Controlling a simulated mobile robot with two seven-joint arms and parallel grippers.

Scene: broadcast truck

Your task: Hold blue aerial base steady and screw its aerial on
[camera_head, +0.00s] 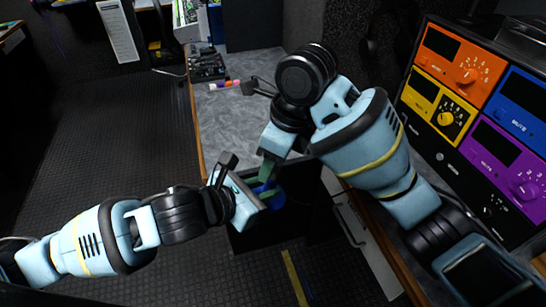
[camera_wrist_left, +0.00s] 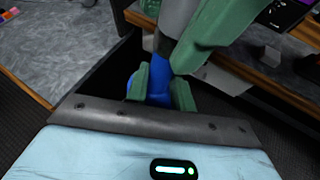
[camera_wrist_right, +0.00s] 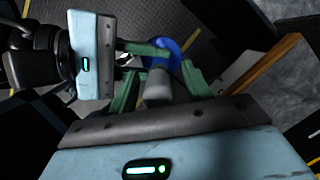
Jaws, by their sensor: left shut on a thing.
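The blue aerial base (camera_head: 277,196) is low in the middle of the head view. My left gripper (camera_wrist_left: 160,92) is shut on it, with a green finger on either side. The base also shows in the right wrist view (camera_wrist_right: 172,47). A grey aerial (camera_wrist_left: 177,20) stands in line with the base, its dark lower end meeting or nearly meeting it; I cannot tell whether the threads engage. My right gripper (camera_wrist_right: 160,80) has its fingers on either side of the grey aerial (camera_wrist_right: 157,90), with gaps visible, so it looks open. In the head view the right arm hides the aerial.
A grey worktop (camera_head: 232,120) with a wooden edge lies behind the grippers, carrying several coloured markers (camera_head: 224,84) and a dark mixer (camera_head: 207,64). A rack with orange, yellow, blue and purple panels (camera_head: 460,55) stands at right, close to my right arm. Open floor (camera_head: 100,130) is at left.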

